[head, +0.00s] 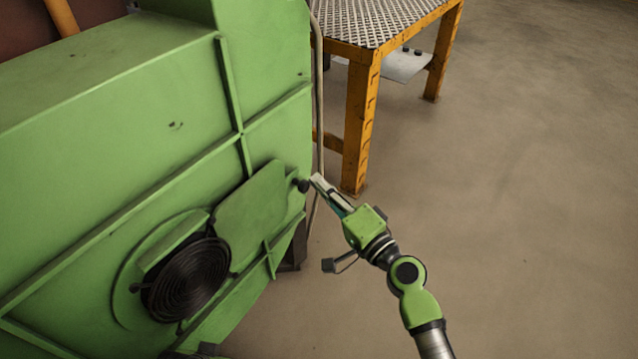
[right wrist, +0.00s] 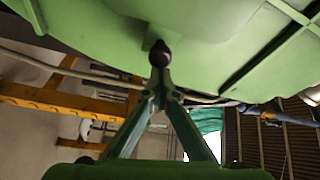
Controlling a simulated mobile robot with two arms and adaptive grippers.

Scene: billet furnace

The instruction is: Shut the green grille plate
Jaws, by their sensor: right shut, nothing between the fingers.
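The green grille plate (head: 252,212) stands swung out to the right of a round dark grille (head: 188,280) on the side of the green furnace housing. A black knob (head: 302,186) sits at the plate's upper right edge. My right gripper (head: 317,181) is shut and empty, its tips close beside the knob. In the right wrist view the knob (right wrist: 160,54) shows just beyond the closed fingertips (right wrist: 160,84), under a green surface. I cannot tell whether the tips touch the knob. My left gripper is not in view.
The green housing (head: 110,130) fills the left side. An orange table (head: 362,120) with a metal grating top stands behind my right gripper. A hose (head: 318,90) runs down the housing's right edge. The floor (head: 530,200) to the right is clear.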

